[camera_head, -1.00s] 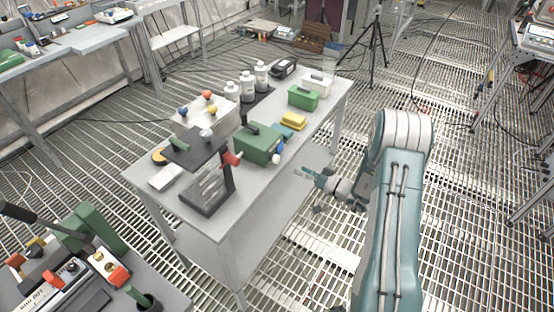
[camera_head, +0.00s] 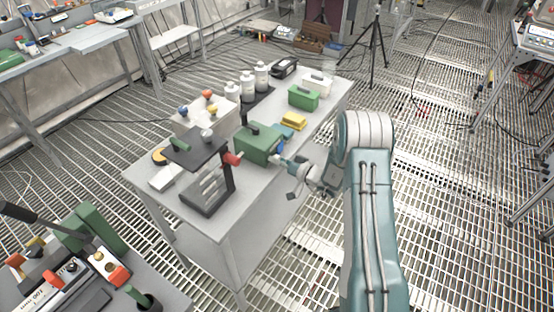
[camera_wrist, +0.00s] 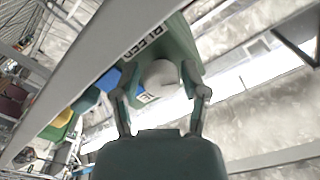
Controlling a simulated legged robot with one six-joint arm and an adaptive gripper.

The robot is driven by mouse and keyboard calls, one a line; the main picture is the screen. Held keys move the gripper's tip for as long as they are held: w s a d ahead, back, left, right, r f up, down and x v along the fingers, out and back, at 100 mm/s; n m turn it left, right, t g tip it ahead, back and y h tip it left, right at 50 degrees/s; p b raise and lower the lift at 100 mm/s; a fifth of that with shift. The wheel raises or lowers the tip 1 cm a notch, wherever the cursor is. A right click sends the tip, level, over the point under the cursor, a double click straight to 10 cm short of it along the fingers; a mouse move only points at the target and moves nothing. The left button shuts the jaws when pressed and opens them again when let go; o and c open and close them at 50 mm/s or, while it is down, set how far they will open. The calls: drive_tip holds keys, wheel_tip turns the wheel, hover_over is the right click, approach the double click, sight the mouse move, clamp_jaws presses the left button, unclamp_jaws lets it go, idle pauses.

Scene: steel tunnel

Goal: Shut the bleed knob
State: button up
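The green box (camera_head: 256,144) stands on the grey table near its right edge. In the wrist view the box (camera_wrist: 178,40) carries a BLEED label (camera_wrist: 142,38), with a round white knob (camera_wrist: 161,75) on the face below it. A blue knob (camera_wrist: 109,79) is to the left of the white one. My gripper (camera_wrist: 160,93) is open, with one finger on each side of the white knob; gaps show between the fingers and the knob. In the head view my gripper (camera_head: 286,161) is at the box's right side and hides most of the white knob.
A black stand (camera_head: 207,186) with a red knob (camera_head: 232,159) is close to the left of the box. Yellow sponges (camera_head: 293,121), a smaller green case (camera_head: 303,98) and white bottles (camera_head: 247,83) stand farther back.

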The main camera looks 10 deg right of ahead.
clamp_jaws()
